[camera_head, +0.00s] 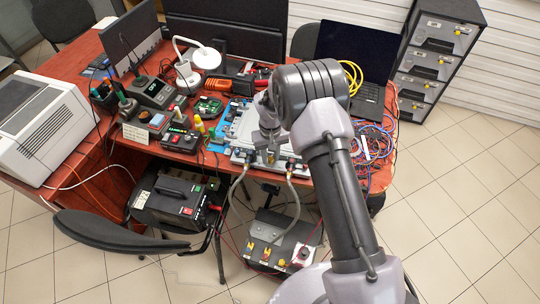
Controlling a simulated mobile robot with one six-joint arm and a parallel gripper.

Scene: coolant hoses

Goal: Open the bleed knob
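My gripper (269,146) points down at the front edge of the red table, at the end of my grey arm. Its fingers are small and partly hidden by my wrist, so their opening does not show clearly. A small brass-coloured fitting (268,158) is right below the fingertips; I cannot tell if they touch it. It is on a pale block (240,155) with hose ends on both sides. I cannot tell for sure which part is the bleed knob. Two grey hoses (297,205) run down to a grey unit (268,232) with yellow and red parts.
A soldering station (152,92), a white lamp (207,57) and circuit boards crowd the table left of my gripper. A laptop (365,98) and tangled cables (375,140) lie to the right. A black box (175,200) stands lower left. The tiled floor at right is clear.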

